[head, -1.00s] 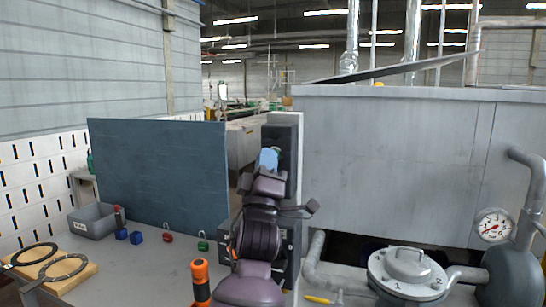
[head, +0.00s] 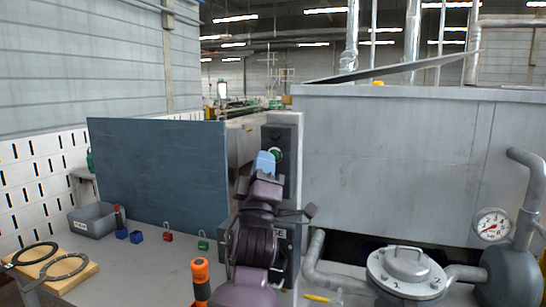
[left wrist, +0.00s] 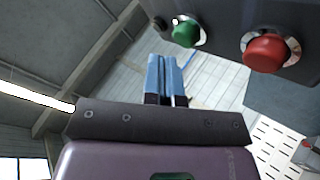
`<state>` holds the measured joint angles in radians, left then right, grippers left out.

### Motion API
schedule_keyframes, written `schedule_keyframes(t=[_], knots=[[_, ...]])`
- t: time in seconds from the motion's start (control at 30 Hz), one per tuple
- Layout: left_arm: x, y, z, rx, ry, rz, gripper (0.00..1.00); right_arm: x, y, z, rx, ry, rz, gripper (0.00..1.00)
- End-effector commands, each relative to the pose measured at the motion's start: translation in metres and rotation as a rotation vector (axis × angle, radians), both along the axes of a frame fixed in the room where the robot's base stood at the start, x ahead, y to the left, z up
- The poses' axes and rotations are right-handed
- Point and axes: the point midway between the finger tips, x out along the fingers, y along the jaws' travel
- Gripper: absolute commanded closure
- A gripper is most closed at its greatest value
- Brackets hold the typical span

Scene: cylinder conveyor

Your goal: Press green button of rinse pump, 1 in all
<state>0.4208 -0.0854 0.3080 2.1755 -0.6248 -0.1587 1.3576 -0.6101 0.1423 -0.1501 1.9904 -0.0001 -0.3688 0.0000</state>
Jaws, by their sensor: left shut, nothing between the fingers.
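The green button (head: 278,154) sits on a dark control box (head: 291,137) fixed to an upright post. In the left wrist view the green button (left wrist: 186,33) is at the top, beside a red button (left wrist: 266,53) on the same box. My left gripper (head: 264,160) has blue fingers and is shut and empty. Its fingertips are just left of the green button in the head view. In the left wrist view the fingers (left wrist: 166,76) appear apart from the button. My arm hides the lower part of the box. My right gripper is not in view.
A blue-grey panel (head: 158,175) stands left of the post. The table holds a grey bin (head: 91,220), an orange-topped tool (head: 200,272) and small padlocks. A lidded pump housing (head: 407,274) with pipes and a gauge (head: 491,225) stands at the right.

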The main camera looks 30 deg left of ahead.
Motion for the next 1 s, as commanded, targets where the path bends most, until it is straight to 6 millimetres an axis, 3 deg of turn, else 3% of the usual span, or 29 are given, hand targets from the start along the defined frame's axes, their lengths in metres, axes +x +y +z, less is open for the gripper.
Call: schedule_keyframes(t=[0.63,1.0], knots=[[-0.045,-0.011,0.001,0.0,0.0,0.0,1.0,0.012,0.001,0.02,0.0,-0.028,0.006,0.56],[-0.049,-0.012,0.0,0.0,0.0,0.0,1.0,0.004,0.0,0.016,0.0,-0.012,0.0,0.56]])
